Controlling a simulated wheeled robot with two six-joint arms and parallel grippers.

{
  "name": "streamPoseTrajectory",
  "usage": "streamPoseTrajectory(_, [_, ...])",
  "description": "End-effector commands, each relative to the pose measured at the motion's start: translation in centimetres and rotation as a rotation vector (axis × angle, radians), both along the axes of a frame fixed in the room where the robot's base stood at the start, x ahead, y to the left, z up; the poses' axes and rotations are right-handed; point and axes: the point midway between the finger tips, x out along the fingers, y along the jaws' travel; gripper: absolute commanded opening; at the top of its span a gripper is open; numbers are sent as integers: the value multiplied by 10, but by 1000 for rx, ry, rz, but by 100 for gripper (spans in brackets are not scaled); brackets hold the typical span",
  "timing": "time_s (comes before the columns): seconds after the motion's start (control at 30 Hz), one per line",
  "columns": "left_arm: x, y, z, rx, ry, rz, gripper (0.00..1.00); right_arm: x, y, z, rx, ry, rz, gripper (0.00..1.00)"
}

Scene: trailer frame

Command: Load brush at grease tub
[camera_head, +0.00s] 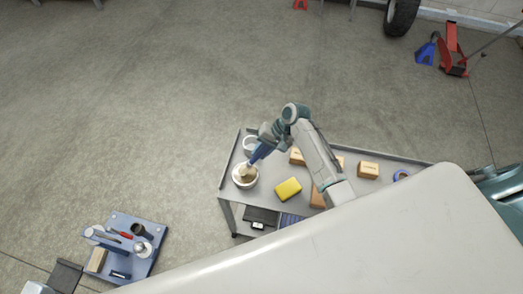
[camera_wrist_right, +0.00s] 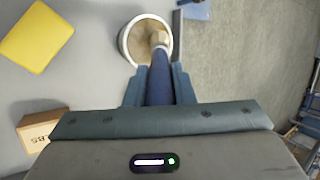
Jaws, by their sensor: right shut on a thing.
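The grease tub (camera_head: 238,183) is a round white tub with tan contents, standing at the left end of the grey cart's top. It also shows at the top of the right wrist view (camera_wrist_right: 126,48). My right gripper (camera_head: 265,142) is shut on the brush (camera_head: 258,153), which has a blue handle. In the right wrist view the brush (camera_wrist_right: 159,75) points away from the gripper (camera_wrist_right: 160,90), and its pale tip overlaps the tub's opening. I cannot tell whether the bristles touch the grease. My left gripper is not in view.
The cart top (camera_head: 310,168) also holds a yellow sponge-like block (camera_head: 288,189), several small cardboard boxes (camera_head: 368,169) and another white container (camera_head: 249,144) behind the tub. A blue tool stand (camera_head: 128,245) is at lower left. A large pale panel (camera_head: 380,245) covers the lower right.

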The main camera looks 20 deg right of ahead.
Motion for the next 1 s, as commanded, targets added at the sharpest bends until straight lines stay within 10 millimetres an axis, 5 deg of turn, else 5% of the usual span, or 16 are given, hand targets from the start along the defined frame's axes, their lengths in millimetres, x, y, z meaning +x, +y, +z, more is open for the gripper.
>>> streamPoseTrajectory(1.0, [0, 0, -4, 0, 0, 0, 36, 0, 0, -9, 0, 0, 0, 0])
